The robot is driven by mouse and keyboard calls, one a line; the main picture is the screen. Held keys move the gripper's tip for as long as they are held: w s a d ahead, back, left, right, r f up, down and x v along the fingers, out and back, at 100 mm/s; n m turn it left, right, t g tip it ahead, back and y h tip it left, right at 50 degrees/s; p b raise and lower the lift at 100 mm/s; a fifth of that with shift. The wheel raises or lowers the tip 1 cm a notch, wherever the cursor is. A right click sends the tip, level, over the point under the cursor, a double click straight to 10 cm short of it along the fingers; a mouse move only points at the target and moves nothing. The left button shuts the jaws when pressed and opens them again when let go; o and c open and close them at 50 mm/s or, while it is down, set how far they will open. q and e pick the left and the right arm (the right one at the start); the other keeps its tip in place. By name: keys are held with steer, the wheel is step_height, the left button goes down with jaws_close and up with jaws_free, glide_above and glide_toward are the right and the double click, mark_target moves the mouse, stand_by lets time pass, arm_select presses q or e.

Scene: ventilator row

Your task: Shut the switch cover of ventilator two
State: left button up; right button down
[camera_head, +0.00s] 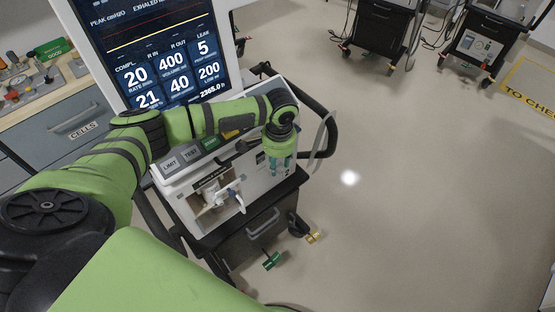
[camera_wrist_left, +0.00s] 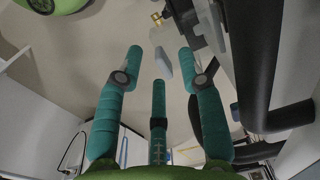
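The ventilator (camera_head: 180,205) with a large lit screen (camera_head: 155,50) stands in front of me in the head view. My left gripper (camera_head: 279,168) hangs fingers-down beside its right end, near the black handle rail. In the left wrist view the teal fingers of my left gripper (camera_wrist_left: 161,62) are spread, with nothing clearly held. A small pale flap-like piece (camera_wrist_left: 163,63) shows between the fingertips; I cannot tell whether it is the switch cover or whether a finger touches it. The switch is not clearly visible. My right gripper is not in view.
The black handle rail (camera_head: 326,127) curves close to my left gripper. An open bay with white fittings (camera_head: 215,205) is in the ventilator's front. A counter with drawers (camera_head: 75,123) stands at left. Two more carts (camera_head: 380,32) (camera_head: 480,45) stand behind. Floor at right is clear.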

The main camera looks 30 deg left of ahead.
arm_select(q)
steer(key=shift+a, duration=0.1)
jaws_close()
